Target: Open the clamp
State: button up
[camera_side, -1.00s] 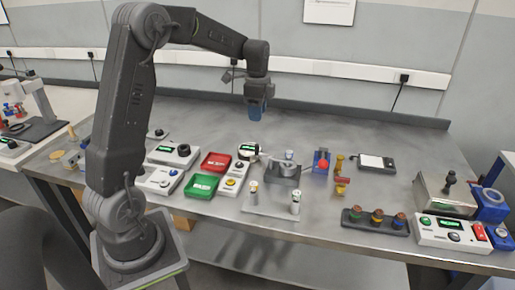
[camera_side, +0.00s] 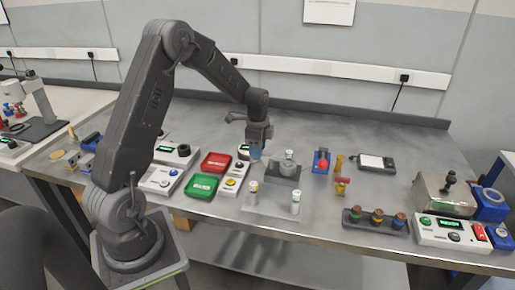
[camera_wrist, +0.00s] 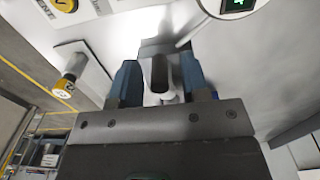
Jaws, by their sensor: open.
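My gripper (camera_side: 256,153) is low at the clamp's left side, pointing down. In the wrist view my gripper (camera_wrist: 159,66) is open, with one blue finger on each side of a dark rounded handle (camera_wrist: 160,74), which I take as the clamp's lever. A pale rod shows below the handle. I cannot tell whether either finger touches it. In the side view my gripper hides the lever.
A red tray (camera_side: 216,163) and a green tray (camera_side: 201,186) lie left of the clamp. A plate with two knobbed posts (camera_side: 270,205) stands in front. A blue block with a red knob (camera_side: 321,163) and a brass valve (camera_side: 341,178) stand right.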

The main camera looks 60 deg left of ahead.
grip_shut()
dwell(0.3)
jog(key=shift+w, duration=0.1)
dwell(0.4)
jog(key=shift+w+a+m, duration=0.15)
jog(key=shift+w+m, duration=0.75)
jog(key=shift+m, duration=1.45)
jog(key=shift+w+a+m, duration=0.15)
jog(key=shift+w+m, duration=0.7)
jog(key=shift+m, duration=1.45)
jog(key=shift+w+a+m, duration=0.15)
jog(key=shift+w+m, duration=0.75)
jog(key=shift+m, duration=1.45)
grip_release()
